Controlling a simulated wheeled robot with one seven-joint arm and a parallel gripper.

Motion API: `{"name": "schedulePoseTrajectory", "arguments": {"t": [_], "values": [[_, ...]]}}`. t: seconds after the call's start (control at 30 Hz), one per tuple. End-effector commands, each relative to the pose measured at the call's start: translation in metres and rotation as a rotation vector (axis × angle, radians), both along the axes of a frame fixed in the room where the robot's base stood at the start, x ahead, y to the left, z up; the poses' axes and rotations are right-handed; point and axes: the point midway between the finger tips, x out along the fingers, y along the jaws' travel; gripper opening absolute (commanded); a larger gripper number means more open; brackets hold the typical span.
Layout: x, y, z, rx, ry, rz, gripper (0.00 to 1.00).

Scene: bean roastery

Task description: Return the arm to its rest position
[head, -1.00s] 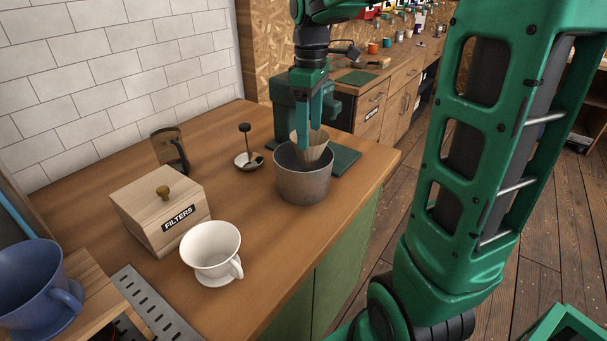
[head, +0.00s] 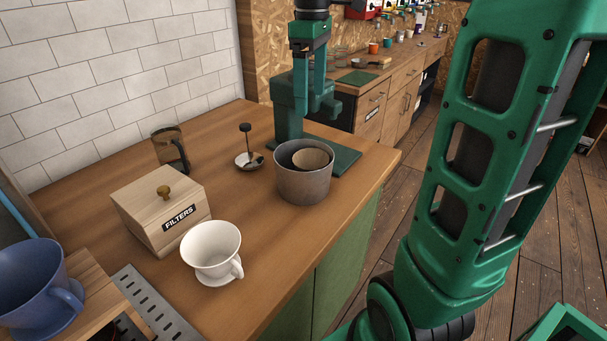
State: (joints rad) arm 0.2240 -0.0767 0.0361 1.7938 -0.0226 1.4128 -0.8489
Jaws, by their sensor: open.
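My gripper (head: 314,98) is open and empty, pointing down above the grey metal bin (head: 302,186) on the wooden counter. A brown paper filter (head: 311,158) lies inside the bin, apart from my fingers. Part of the filter is hidden by the bin's wall. My green arm link fills the right of the head view.
A green machine (head: 288,112) stands close behind my gripper. On the counter are a FILTERS box (head: 160,208), a white dripper (head: 212,250), a glass mug (head: 170,150) and a tamper-like tool (head: 247,150). A blue dripper (head: 38,285) sits at lower left.

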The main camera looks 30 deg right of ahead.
Motion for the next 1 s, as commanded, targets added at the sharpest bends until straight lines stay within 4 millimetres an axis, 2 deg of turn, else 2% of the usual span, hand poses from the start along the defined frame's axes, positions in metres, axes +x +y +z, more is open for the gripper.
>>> {"name": "schedulePoseTrajectory", "arguments": {"t": [0.2, 0.73, 0.87, 0.97, 1.0], "values": [[0.000, 0.000, 0.018, 0.000, 0.001, 0.001, 0.90], [-0.003, -0.001, 0.018, 0.000, 0.001, -0.012, 0.90], [-0.024, -0.008, 0.003, -0.002, 0.001, -0.127, 0.90], [-0.058, -0.019, -0.021, -0.003, 0.000, -0.306, 0.90], [-0.075, -0.024, -0.034, -0.004, 0.001, -0.394, 0.90]]}}
